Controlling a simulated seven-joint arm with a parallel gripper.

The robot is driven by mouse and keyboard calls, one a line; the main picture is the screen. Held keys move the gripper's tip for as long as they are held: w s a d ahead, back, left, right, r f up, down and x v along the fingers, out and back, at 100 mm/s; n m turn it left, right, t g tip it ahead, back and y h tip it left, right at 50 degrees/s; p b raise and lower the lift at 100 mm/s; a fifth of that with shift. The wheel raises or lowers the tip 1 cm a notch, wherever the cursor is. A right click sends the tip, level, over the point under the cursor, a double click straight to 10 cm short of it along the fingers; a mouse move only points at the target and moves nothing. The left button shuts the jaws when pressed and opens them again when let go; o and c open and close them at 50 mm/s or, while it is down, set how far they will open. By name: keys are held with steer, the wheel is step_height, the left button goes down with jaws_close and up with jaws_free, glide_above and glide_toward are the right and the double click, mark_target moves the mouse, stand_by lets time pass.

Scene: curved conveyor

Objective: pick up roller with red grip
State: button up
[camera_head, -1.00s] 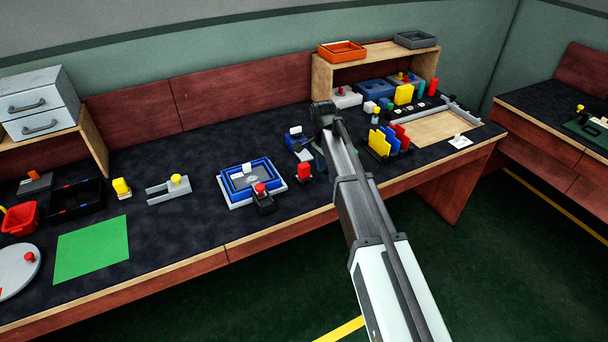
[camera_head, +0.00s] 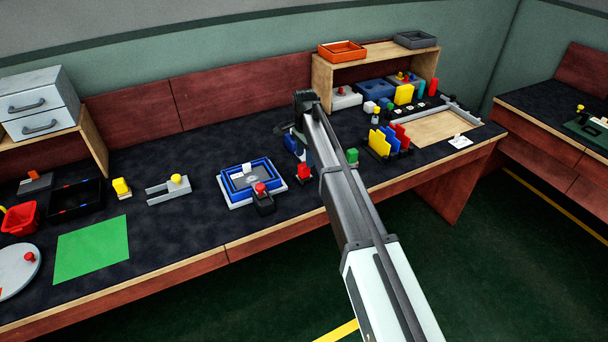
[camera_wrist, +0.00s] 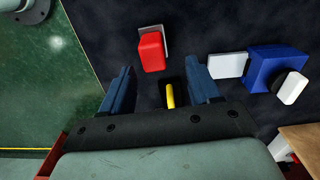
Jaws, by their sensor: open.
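A red block-like grip (camera_head: 303,171) stands on the bench near its front edge, right of the blue tray. In the wrist view the red grip (camera_wrist: 152,50) lies beyond my fingertips, with a grey plate beside it; I cannot tell whether a roller is under it. My gripper (camera_wrist: 163,80) is open, pointing down over the bench, with the red grip just ahead and apart from the fingers. A yellow piece (camera_wrist: 170,95) on a dark base shows between the fingers, below them.
A blue block (camera_wrist: 268,68) with white parts sits right of the fingers. The blue tray (camera_head: 224,185) has a red-knobbed dark tool (camera_head: 262,198) at its front.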

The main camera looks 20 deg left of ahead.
mark_target(304, 165)
steer(key=shift+s+f, duration=0.2)
steer(key=shift+f, duration=0.8)
steer(key=shift+s+f, duration=0.15)
steer(key=shift+f, duration=0.8)
steer(key=shift+s+f, duration=0.2)
steer(key=shift+f, duration=0.8)
steer(key=shift+c, duration=0.3)
steer(key=c, duration=1.1)
